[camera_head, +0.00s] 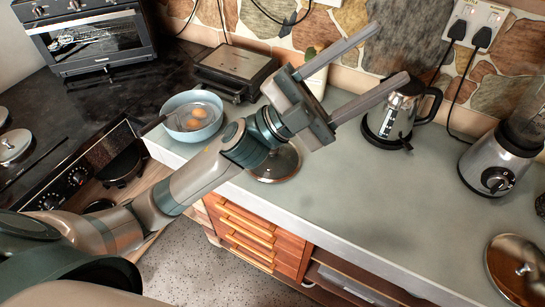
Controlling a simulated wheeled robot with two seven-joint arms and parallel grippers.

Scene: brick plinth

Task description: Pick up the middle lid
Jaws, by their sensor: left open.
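The middle lid (284,166) is a round glass lid with a metal rim. It lies on the grey-green counter, near its front edge, partly hidden by my left wrist and forearm. My left gripper (390,55) is open and empty, with its two long fingers pointing to the upper right. In the picture the fingers pass beyond the lid, over the counter towards the kettle. Another lid (14,146) lies on the dark worktop at the far left. A third lid (510,268) with a knob lies at the lower right. My right gripper does not show.
A blue pot (192,133) with eggs stands left of the middle lid. A black grill (236,66) stands behind it. A kettle (392,118) and a blender (497,160) stand to the right. The counter between the middle and right lids is clear.

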